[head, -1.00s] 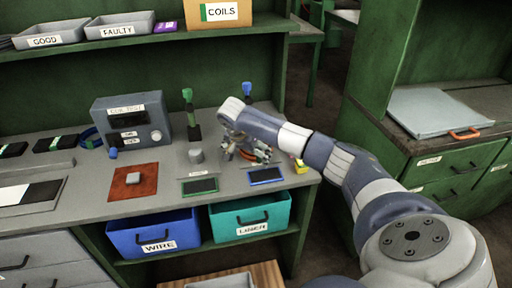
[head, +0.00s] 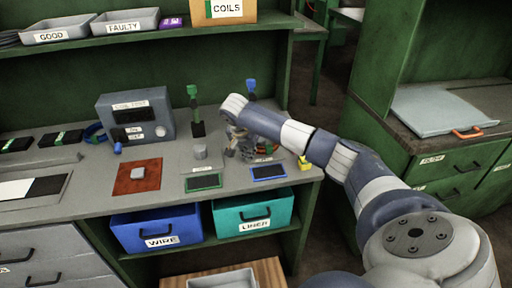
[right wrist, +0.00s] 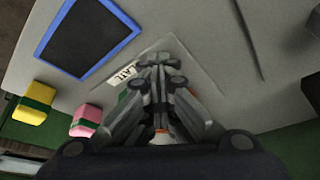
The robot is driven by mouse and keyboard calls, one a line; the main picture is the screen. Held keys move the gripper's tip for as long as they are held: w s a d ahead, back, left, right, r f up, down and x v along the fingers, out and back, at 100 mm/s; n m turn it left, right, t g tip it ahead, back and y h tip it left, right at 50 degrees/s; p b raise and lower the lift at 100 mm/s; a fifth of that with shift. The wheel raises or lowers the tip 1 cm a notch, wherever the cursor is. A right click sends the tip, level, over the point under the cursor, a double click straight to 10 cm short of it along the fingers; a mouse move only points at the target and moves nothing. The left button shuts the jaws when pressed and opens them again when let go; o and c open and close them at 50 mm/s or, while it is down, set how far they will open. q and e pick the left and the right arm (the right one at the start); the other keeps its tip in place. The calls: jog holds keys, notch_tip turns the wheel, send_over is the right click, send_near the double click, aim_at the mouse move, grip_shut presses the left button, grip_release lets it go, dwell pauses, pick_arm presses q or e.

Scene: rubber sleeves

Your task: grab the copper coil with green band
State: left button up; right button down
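My right gripper (head: 243,146) is low over the right end of the workbench, behind the blue-framed pad. In the right wrist view its fingers (right wrist: 160,62) come close together at the tips; whether anything is between them is unclear. Small orange-red and green parts (head: 263,149) show beside the gripper in the head view, mostly hidden by my arm. A bit of orange (right wrist: 162,131) shows between the fingers in the right wrist view. I cannot tell whether these belong to the copper coil with green band. My left gripper is not in view.
A yellow block (head: 305,163) and a pink block (right wrist: 86,120) stand near the bench's right edge. A grey tester (head: 137,116), a green-topped post (head: 195,110) and a grey cylinder (head: 200,152) stand to the left. A COILS box (head: 222,12) is on the shelf above.

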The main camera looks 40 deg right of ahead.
jog(key=shift+w+d+r, duration=0.1)
jog(key=shift+d+r, duration=0.4)
jog(key=shift+r, duration=0.1)
notch_tip(320, 180, up, 9)
jog(key=b, duration=0.1)
jog(key=shift+f, duration=0.15)
jog(key=shift+c, duration=2.4)
grip_release()
jog(key=shift+a, duration=0.15)
